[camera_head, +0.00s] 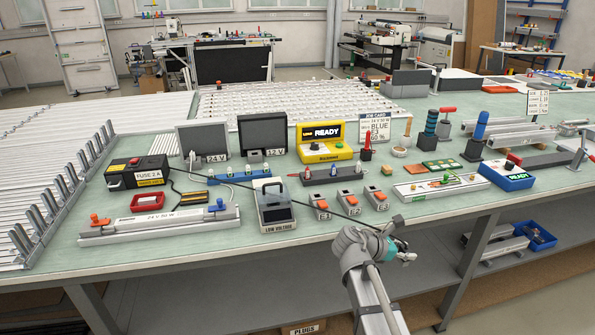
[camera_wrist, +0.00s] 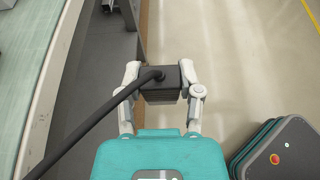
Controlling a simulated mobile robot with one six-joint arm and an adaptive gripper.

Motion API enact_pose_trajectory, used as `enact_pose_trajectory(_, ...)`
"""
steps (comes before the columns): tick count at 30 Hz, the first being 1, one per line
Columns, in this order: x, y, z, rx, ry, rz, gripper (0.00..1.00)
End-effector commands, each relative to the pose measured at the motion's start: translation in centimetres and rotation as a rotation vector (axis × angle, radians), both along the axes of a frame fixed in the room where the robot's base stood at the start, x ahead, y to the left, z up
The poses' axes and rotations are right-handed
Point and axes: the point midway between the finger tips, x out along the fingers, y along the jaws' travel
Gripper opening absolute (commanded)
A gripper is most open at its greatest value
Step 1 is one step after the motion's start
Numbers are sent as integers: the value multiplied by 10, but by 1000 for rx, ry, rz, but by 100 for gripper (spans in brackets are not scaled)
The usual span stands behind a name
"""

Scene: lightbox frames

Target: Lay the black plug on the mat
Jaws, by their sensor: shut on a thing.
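The black plug (camera_wrist: 160,92) is a dark block held between the two pale fingers of my gripper (camera_wrist: 164,84) in the wrist view. A black cable runs from the plug to the lower left. In the head view, my gripper (camera_head: 401,243) is at the bench's front edge, and a dark block, apparently the plug (camera_head: 398,221), shows beside it. The cable stretches back across the bench to the upper left. The pale green surface (camera_head: 350,222) covers the bench top; I cannot make out a separate mat. In the wrist view, the plug is over the floor, right of the bench edge.
A low-voltage unit (camera_head: 274,207), several small grey blocks with orange tops (camera_head: 350,204) and a white fixture (camera_head: 440,187) stand near the front. Bare green strips lie along the front edge.

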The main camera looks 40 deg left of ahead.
Motion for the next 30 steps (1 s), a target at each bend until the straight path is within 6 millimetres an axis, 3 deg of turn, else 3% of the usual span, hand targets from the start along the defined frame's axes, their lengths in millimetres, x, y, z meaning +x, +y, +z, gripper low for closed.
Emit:
enact_pose_trajectory(1, 0, 0, 17, 0, 0, 0, 0)
enact_pose_trajectory(30, 1, -2, 175, 0, 0, -2, 0)
